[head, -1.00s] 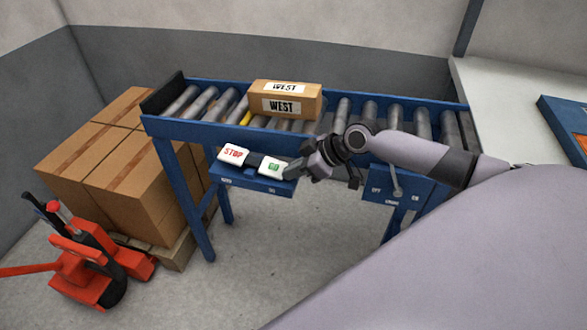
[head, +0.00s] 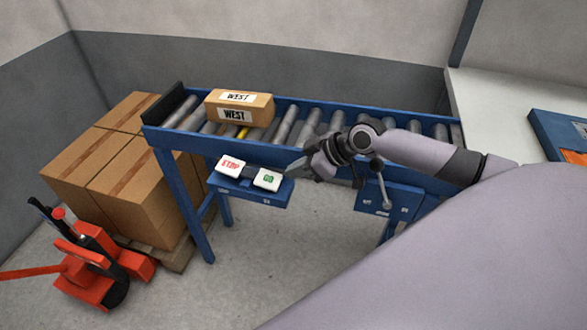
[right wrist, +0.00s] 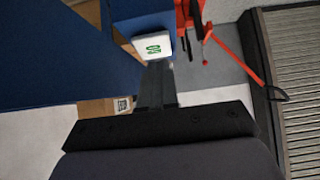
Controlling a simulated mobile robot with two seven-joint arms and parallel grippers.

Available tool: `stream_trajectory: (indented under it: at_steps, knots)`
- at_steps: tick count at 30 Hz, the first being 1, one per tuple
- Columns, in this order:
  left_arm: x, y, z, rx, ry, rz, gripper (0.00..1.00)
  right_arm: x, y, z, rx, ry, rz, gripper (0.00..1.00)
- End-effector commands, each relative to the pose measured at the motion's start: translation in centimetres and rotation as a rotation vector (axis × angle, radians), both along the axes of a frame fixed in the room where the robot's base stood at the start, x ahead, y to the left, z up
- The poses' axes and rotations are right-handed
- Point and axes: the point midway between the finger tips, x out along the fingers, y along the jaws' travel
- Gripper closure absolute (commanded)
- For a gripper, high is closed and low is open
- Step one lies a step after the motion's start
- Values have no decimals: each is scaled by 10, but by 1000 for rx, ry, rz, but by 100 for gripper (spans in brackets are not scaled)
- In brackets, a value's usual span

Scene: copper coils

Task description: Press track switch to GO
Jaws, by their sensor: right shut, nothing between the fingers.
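The track switch has a white STOP pad (head: 230,165) with red letters and a white GO pad (head: 268,180) with green letters. It sits on a blue bracket at the front of the roller track. My right gripper (head: 291,171) is shut and empty, its tip just right of the GO pad. In the right wrist view the GO pad (right wrist: 153,47) lies just beyond the shut fingertips (right wrist: 157,68). Whether they touch it I cannot tell. My left gripper is not in view.
A carton marked WEST (head: 239,107) lies on the roller track (head: 290,124). A lever (head: 381,183) stands on a blue box right of the switch. Stacked cartons (head: 120,175) and a red pallet jack (head: 92,265) are at left. A pale counter (head: 500,105) is at right.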

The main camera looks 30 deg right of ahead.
Motion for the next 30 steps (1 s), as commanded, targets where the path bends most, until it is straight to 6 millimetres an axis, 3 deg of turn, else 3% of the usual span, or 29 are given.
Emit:
stream_trajectory:
  at_steps: [12,30]
  knots:
    - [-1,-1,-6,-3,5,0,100,-43,-36,33,-5,5,1,100]
    - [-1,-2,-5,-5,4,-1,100,-53,-44,45,1,1,1,100]
